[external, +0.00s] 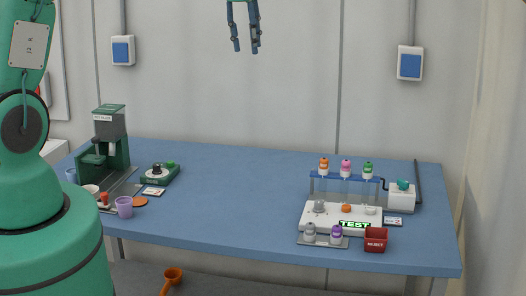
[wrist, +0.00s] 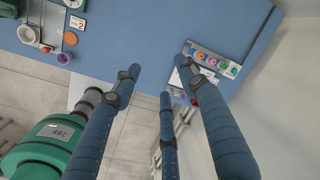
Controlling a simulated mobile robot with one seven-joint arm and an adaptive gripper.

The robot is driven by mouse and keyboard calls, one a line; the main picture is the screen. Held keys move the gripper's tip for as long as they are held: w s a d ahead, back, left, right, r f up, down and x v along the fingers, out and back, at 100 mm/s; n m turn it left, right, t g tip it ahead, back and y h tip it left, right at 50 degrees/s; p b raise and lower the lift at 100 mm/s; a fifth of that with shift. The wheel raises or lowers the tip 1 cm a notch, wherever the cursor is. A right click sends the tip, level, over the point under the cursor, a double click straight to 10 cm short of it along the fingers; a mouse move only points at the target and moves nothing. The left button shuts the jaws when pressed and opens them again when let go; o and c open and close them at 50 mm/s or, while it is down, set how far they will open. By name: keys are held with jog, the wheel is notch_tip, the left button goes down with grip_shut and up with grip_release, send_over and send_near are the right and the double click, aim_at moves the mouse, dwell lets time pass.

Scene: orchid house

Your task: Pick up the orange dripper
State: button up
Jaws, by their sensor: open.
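An orange-topped dripper (external: 323,166) stands upright at the left end of a blue rack (external: 331,178) on the right part of the table. A pink-topped one (external: 345,168) and a green-topped one (external: 367,170) stand beside it. In the wrist view the row of coloured tops is small, with an orange one (wrist: 200,56) near its left end. My gripper (external: 246,50) hangs high above the table's back edge, well away from the rack. It also shows in the wrist view (wrist: 160,72), its fingers spread and nothing between them.
A white tray (external: 312,222) with small items and a TEST sign stands before the rack. A red reject bin (external: 375,240) is at the front right. A green machine (external: 108,145) and cups stand at the left. The table's middle is clear.

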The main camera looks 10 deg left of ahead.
jog(key=w+d+f+m+g+p, duration=0.1)
jog(key=w+d+f+m, duration=0.15)
jog(key=d+f, duration=0.3)
jog(key=w+d+f+m+p, duration=0.2)
jog(key=d+f+m, duration=0.2)
jog(key=d, duration=0.3)
jog(key=m+p, duration=0.2)
jog(key=m, duration=0.3)
send_over(324, 159)
notch_tip(324, 159, down, 10)
jog(key=shift+w+g+y, duration=0.2)
jog(key=shift+g+y, duration=0.1)
jog(key=shift+y, duration=0.1)
jog(key=shift+f, duration=4.3)
jog(key=shift+f, duration=0.1)
jog(key=shift+f+p, duration=0.8)
jog(key=shift+f, duration=1.7)
